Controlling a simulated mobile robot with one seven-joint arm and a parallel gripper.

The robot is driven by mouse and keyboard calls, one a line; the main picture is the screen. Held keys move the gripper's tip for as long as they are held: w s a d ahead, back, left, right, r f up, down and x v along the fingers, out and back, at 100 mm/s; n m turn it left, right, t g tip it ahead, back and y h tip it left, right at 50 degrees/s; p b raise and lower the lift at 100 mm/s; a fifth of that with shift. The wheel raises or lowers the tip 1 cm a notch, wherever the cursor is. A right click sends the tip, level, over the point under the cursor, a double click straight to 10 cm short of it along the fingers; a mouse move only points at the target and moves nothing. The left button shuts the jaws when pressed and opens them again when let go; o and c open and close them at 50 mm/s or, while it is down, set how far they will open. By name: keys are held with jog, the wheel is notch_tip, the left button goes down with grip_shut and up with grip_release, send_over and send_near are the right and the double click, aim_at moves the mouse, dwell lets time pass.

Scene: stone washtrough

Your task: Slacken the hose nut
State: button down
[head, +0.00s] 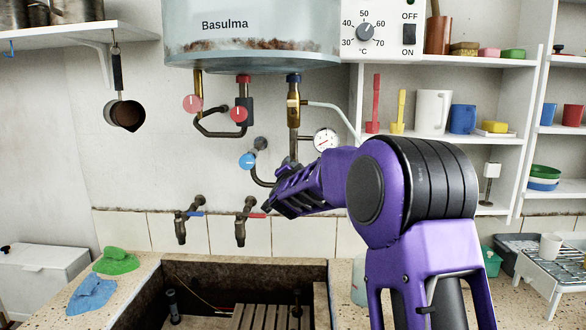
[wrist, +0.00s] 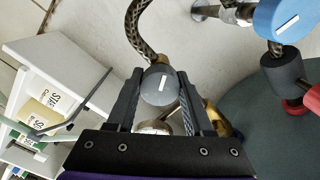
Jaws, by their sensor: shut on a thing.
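In the wrist view, a round grey nut (wrist: 160,86) with a white mark on its face sits between my two fingers. A braided hose (wrist: 140,32) runs from it toward the top of the picture. My gripper (wrist: 160,95) is shut on this nut, one finger on each side. In the head view, my gripper (head: 272,207) is at the wall below the boiler, beside the lower end of the dark hose (head: 260,182). The nut is hidden there behind my gripper.
A blue valve handle (head: 247,161) is just above left of my gripper. Two taps (head: 241,229) stick out below left, over the trough (head: 150,285). Shelves (head: 495,140) stand at right.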

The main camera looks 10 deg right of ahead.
jog(key=shift+r+n, duration=0.1)
jog(key=shift+n, duration=1.5)
jog(key=shift+c, duration=1.4)
grip_release()
jog(key=shift+s, duration=0.1)
jog(key=s+a+b, duration=0.1)
jog(key=s+a, duration=0.2)
jog(key=s, duration=1.4)
jog(key=shift+a, duration=0.2)
